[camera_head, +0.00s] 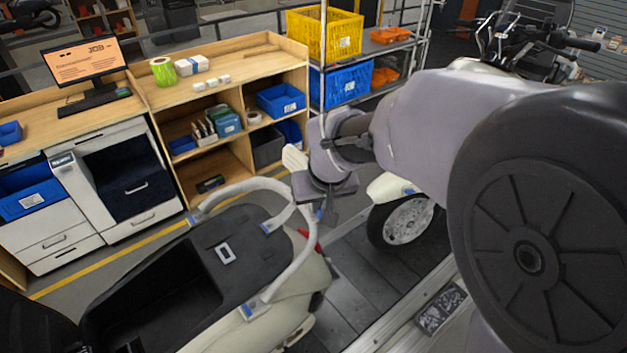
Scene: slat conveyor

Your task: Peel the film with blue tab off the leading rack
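A pale tubular rack (298,245) curves around the rear of a black seat (240,240) on the nearest scooter. Small blue pieces show on it: one at its far left end (194,220), one at its middle bracket (267,228), one at its near end (248,310). I cannot tell which is the film's tab, and clear film is not distinguishable from the rack. My gripper (320,208) hangs just beyond the rack's right side, pointing down. A small blue spot shows by its fingertips. The fingers are small and dark, so their opening and any hold are unclear.
A second scooter, its front wheel (405,220) showing, stands behind my arm on the dark slat conveyor (365,280). A wooden workbench (225,70) with a monitor (84,62) and bins stands at the back left. A shelf holds a yellow crate (325,35) and blue crate (347,85).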

